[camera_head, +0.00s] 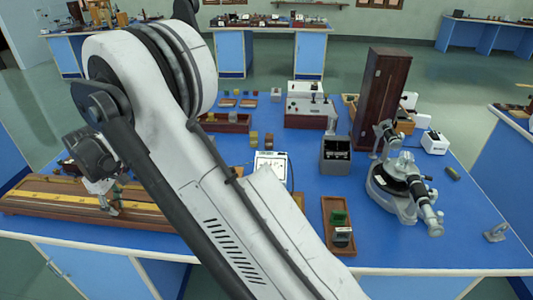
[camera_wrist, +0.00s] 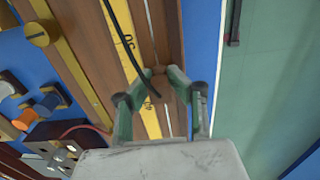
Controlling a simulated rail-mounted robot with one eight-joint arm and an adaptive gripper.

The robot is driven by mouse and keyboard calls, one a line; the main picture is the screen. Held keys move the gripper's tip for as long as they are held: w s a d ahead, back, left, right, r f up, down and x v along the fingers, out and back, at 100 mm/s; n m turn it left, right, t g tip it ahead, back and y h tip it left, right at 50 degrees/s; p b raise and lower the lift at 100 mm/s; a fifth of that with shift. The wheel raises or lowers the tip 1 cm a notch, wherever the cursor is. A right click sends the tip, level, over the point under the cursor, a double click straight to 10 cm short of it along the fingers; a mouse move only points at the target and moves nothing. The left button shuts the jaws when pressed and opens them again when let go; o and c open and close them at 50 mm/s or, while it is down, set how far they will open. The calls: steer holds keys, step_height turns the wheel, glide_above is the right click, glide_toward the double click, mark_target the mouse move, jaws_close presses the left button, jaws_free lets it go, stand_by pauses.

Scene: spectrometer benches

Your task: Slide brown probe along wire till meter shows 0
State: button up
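The long wooden wire board (camera_head: 35,205) lies along the left front edge of the blue table, with a yellow scale strip (camera_head: 60,187) on it. My gripper (camera_head: 108,200) is low over its right part. In the wrist view my gripper (camera_wrist: 160,74) has its two fingertips close against both sides of the brown probe (camera_wrist: 160,85), over the board beside the yellow scale (camera_wrist: 127,48). A black lead (camera_wrist: 116,25) runs to the probe.
A dark box (camera_head: 335,155), a wooden tray with small blocks (camera_head: 338,225) and a spectrometer (camera_head: 400,185) stand to the right. In the wrist view, several terminals and knobs (camera_wrist: 40,105) lie left of the board. The green floor (camera_wrist: 265,70) is beyond the table edge.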

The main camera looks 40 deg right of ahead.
steer(key=o, duration=0.4)
steer(key=shift+w+f, duration=0.1)
steer(key=shift+f, duration=0.05)
